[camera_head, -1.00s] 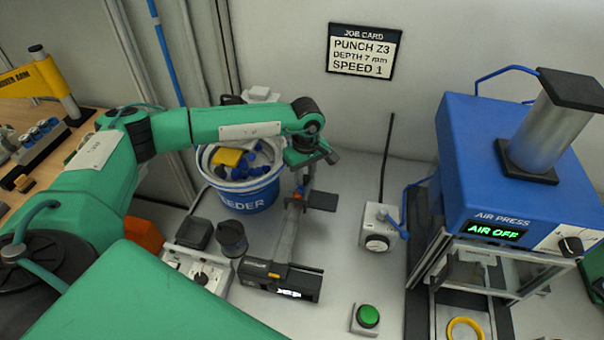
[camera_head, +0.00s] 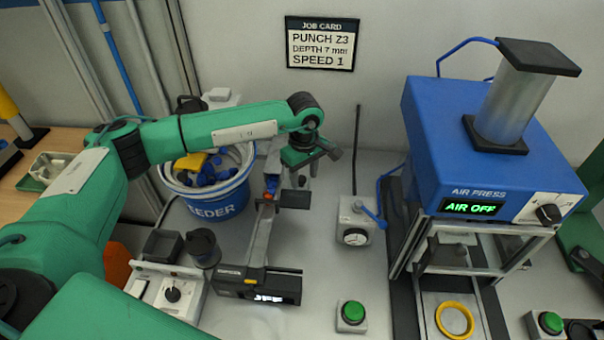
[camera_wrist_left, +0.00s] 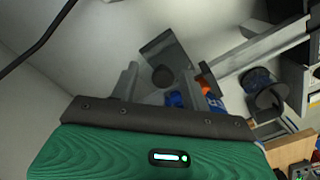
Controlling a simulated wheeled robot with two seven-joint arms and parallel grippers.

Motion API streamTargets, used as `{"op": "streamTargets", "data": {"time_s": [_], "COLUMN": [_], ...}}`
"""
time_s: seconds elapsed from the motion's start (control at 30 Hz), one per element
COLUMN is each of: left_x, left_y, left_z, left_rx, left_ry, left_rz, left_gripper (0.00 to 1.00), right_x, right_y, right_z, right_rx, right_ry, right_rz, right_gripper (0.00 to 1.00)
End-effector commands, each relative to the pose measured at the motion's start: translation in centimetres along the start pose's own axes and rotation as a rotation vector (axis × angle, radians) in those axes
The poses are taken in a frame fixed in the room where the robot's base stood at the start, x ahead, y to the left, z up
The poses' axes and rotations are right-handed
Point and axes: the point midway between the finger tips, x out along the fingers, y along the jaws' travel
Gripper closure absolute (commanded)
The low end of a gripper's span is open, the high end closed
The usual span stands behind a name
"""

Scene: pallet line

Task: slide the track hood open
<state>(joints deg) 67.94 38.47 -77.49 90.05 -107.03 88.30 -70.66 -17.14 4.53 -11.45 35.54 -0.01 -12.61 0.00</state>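The feeder track (camera_head: 262,236) is a grey rail running from the blue bucket toward a black unit at the front. A dark flat plate (camera_head: 295,199), which looks like the track hood, sits at the right side of the rail; in the left wrist view it is a grey plate (camera_wrist_left: 160,50) with a round dark knob. My left gripper (camera_head: 302,170) is open, just behind and above the plate. In the left wrist view its two fingers (camera_wrist_left: 158,85) stand apart with the knob between them in the picture; I cannot tell whether they touch it. My right gripper is not in view.
The blue feeder bucket (camera_head: 218,205) of parts stands left of the track. The black unit (camera_head: 258,286) with a lit display is at the front. A dial box (camera_head: 355,236), a green button (camera_head: 352,313) and the air press (camera_head: 490,150) stand to the right.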

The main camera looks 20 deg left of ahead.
Motion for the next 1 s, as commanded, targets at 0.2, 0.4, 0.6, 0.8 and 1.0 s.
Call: {"op": "streamTargets", "data": {"time_s": [0.2,0.4,0.6,0.8,1.0], "left_x": [-0.1,-2.0,-6.5,-10.7,-13.2], "left_y": [0.0,0.1,0.2,0.2,0.2], "left_z": [-0.1,-0.1,-0.1,0.0,0.1], "left_rx": [-0.001,-0.001,0.0,0.001,0.0], "left_ry": [0.002,0.004,0.004,0.003,0.002], "left_rz": [-0.001,0.002,0.004,0.003,-0.001], "left_gripper": [0.53,0.53,0.53,0.53,0.53], "right_x": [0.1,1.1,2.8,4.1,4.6], "right_y": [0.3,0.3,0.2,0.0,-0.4], "right_z": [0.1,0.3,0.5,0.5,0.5], "right_rx": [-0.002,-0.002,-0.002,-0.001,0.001], "right_ry": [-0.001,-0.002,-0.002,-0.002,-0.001], "right_rz": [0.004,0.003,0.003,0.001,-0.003], "right_gripper": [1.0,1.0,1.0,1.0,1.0]}}
